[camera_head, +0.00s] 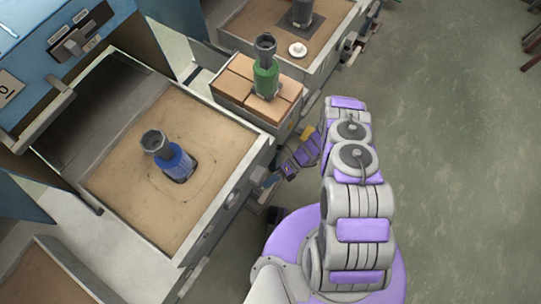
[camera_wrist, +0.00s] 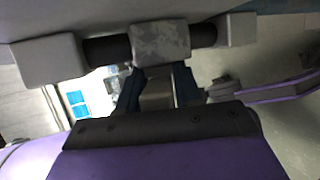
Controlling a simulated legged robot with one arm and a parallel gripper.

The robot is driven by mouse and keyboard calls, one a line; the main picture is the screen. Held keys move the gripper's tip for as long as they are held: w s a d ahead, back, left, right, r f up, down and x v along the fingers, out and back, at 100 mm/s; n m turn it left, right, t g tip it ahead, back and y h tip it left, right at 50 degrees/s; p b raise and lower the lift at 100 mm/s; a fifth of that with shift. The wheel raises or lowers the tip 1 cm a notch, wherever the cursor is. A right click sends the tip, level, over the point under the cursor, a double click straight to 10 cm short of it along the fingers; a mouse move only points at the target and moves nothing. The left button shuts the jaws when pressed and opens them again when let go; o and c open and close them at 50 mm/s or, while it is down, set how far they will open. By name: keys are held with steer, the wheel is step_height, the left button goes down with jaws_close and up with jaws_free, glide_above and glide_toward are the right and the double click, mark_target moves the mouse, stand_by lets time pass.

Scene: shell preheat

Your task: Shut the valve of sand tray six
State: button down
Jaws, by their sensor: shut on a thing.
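A large sand tray (camera_head: 205,110) stands at the left in the head view, with a blue burner with a dark cup (camera_head: 172,158) on its sand. I read no number six on it. My gripper (camera_head: 268,183) is low at this tray's right side, under the edge. In the wrist view my gripper (camera_wrist: 158,88) has its dark blue fingers closed around a grey piece (camera_wrist: 157,97), which looks like the valve's handle. The piece is just below a dark bar with a mottled grey block (camera_wrist: 160,42). The fingers and tray edge hide most of the valve, so its setting cannot be told.
A box of tan blocks (camera_head: 236,84) with a green burner (camera_head: 265,75) stands beyond the tray. Another sand tray (camera_head: 262,20) is at the top and one more at the lower left (camera_head: 30,275). The floor (camera_head: 455,150) at right is clear.

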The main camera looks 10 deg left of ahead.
steer(key=shift+w+f, duration=0.1)
steer(key=shift+w, duration=0.15)
steer(key=c, duration=1)
jaws_free()
steer(key=shift+d, duration=0.1)
steer(key=shift+o, duration=0.4)
steer(key=shift+s, duration=0.1)
steer(key=p+v, duration=0.1)
steer(key=v, duration=1.6)
steer(key=shift+p, duration=0.4)
